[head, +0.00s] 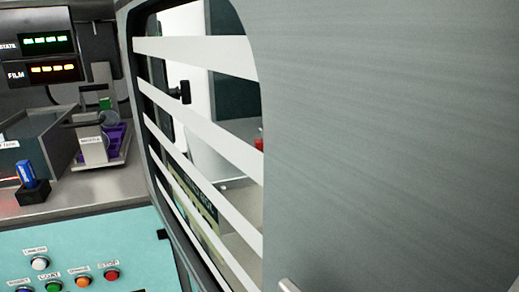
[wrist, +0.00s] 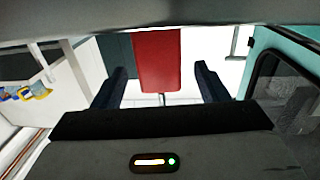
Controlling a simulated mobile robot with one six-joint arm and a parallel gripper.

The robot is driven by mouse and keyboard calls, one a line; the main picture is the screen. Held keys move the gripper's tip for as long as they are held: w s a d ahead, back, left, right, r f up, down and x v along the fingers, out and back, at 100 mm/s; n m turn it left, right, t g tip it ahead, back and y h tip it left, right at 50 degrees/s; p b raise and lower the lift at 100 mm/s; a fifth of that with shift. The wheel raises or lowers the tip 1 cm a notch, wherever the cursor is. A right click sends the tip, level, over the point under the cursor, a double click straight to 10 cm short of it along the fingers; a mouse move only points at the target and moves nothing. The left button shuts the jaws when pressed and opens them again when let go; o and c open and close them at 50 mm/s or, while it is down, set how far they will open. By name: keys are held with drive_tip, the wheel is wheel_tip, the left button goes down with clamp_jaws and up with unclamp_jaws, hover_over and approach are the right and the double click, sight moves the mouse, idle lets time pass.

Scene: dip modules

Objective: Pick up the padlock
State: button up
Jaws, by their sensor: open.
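My gripper (wrist: 161,72) shows in the wrist view with two dark blue fingers spread apart, open and holding nothing that I can make out. A red block-like thing (wrist: 157,48) shows between and beyond the fingers, with a thin grey piece under its lower end. I cannot tell for certain whether it is the padlock, or how far it is from the fingertips. In the head view a small red patch (head: 259,140) shows through the striped window. My gripper is not visible in the head view.
A grey door panel (head: 400,140) fills the right of the head view, beside the striped window (head: 195,95). A button panel (head: 80,255) and a bench with a blue device (head: 27,172) are at left. A yellow and blue item (wrist: 36,92) is left in the wrist view.

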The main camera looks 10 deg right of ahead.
drive_tip(key=shift+w+a+f+p, duration=0.1)
drive_tip(key=shift+w+p, duration=0.15)
drive_tip(key=shift+w, duration=0.95)
drive_tip(key=shift+w+a+f+p, duration=0.1)
drive_tip(key=shift+w+p, duration=0.15)
drive_tip(key=shift+w, duration=0.9)
drive_tip(key=shift+r, duration=0.1)
drive_tip(key=c, duration=1.1)
